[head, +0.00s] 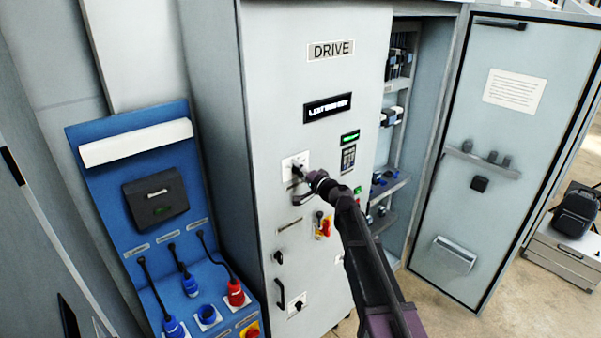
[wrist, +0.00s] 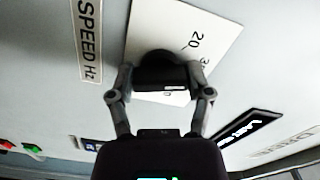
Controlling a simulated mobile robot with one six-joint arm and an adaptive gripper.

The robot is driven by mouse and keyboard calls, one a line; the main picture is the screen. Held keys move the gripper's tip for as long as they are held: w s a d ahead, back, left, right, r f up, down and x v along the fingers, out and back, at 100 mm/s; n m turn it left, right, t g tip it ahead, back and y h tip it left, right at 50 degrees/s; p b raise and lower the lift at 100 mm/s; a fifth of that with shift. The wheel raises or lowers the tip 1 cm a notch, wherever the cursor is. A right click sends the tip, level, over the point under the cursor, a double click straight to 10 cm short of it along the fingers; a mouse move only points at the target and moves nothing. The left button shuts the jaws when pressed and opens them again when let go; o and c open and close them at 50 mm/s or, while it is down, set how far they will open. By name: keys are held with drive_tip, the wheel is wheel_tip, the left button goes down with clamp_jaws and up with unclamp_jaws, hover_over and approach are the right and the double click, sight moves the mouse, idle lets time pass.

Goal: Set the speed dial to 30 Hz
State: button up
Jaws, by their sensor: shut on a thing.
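The speed dial's white scale plate (head: 290,163) is on the grey drive cabinet front, below the dark display. In the wrist view the plate (wrist: 215,28) appears tilted, with the number 20 readable and part of another number beside it. The black dial knob (wrist: 157,60) sits between the two fingers of my gripper (wrist: 160,82), which is shut on it. In the head view my gripper (head: 299,179) covers most of the knob. The knob's pointer is hidden, so its setting cannot be read. A SPEED Hz label (wrist: 89,38) is beside the plate.
A dark display (head: 328,107) with white text and a small green-lit display (head: 350,137) are above the dial. A red-and-yellow switch (head: 325,226) and a black handle (head: 280,294) are below. The cabinet door (head: 490,150) stands open at right. A blue socket panel (head: 150,220) is at left.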

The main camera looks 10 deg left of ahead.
drive_tip(key=o, duration=1.1)
drive_tip(key=shift+a, duration=0.1)
drive_tip(key=shift+o, duration=0.2)
drive_tip(key=shift+s, duration=0.1)
drive_tip(key=v, duration=1.2)
drive_tip(key=shift+f, duration=0.1)
